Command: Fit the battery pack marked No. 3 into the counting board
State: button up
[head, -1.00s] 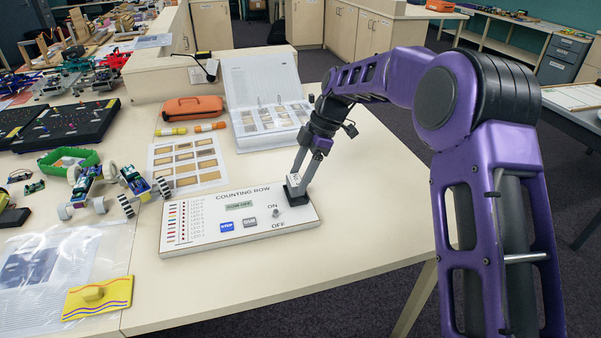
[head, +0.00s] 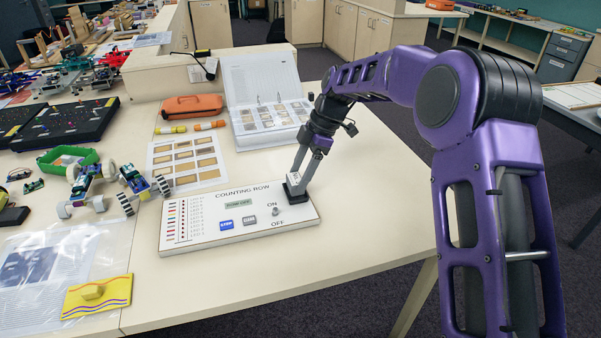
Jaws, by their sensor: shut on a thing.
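The counting board (head: 190,246) is a white panel headed COUNTING ROW, lying flat near the table's front edge. It has a column of coloured marks, a small display, a blue STOP button, a grey button and an ON/OFF switch (head: 277,212). A black socket (head: 297,195) sits at its upper right corner.
An open binder (head: 265,105), a sheet of tan cards (head: 187,163), an orange case (head: 193,106) and two markers lie behind the board. Wheeled models (head: 115,188) stand left of it. The table right of the board is clear.

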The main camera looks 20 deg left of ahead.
jog(key=shift+f+b, duration=0.45)
jog(key=shift+f, duration=0.25)
jog(key=o, duration=1.4)
jog(key=shift+r, duration=0.15)
jog(key=shift+r+p, duration=1.95)
jog(key=shift+r, duration=1.4)
